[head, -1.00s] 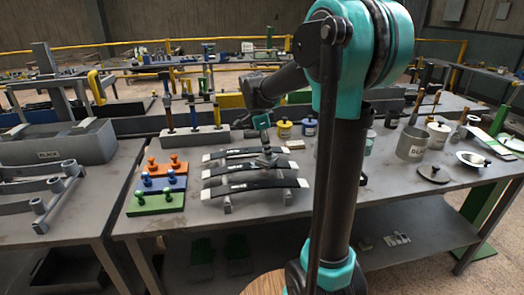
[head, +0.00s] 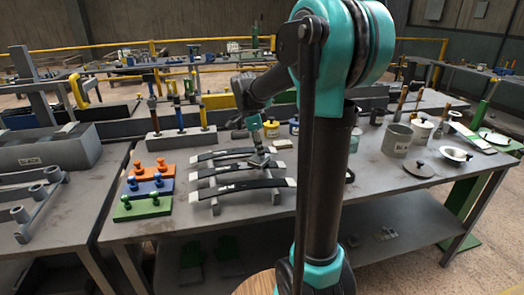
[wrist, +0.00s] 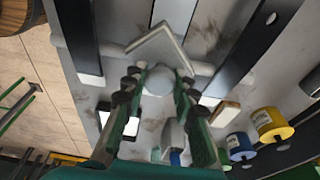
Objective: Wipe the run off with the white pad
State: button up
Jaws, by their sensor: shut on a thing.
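Three dark curved spring leaves with pale ends, front one (head: 240,188), middle one (head: 225,170), back one (head: 222,154), lie on a grey rack on the table. My gripper (head: 260,155) is low over the right part of the leaves. In the wrist view my gripper (wrist: 158,92) is shut on a pale round knob (wrist: 158,80). Beyond the knob shows a white-edged pad (wrist: 140,42), over the middle leaf (wrist: 175,12). Leaves also show at its left (wrist: 75,35) and right (wrist: 250,45). I cannot make out the run; the pad's underside is hidden.
Orange, blue and green knobbed plates (head: 144,205) stand left of the rack. A tool block (head: 180,142) stands behind. A pale block (head: 282,143) and small pots are close to my gripper. A grey can (head: 397,140), lid (head: 418,169) and dish (head: 455,153) stand right.

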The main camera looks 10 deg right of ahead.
aim_at(248, 165)
jog(key=shift+a+r, duration=0.2)
jog(key=shift+a, duration=2)
jog(key=shift+d+f, duration=0.2)
jog(key=shift+d, duration=1.3)
jog(key=shift+d+f, duration=0.2)
jog(key=shift+d, duration=1.3)
jog(key=shift+r, duration=0.1)
jog(key=shift+r, duration=2.95)
jog(key=shift+r, duration=1.5)
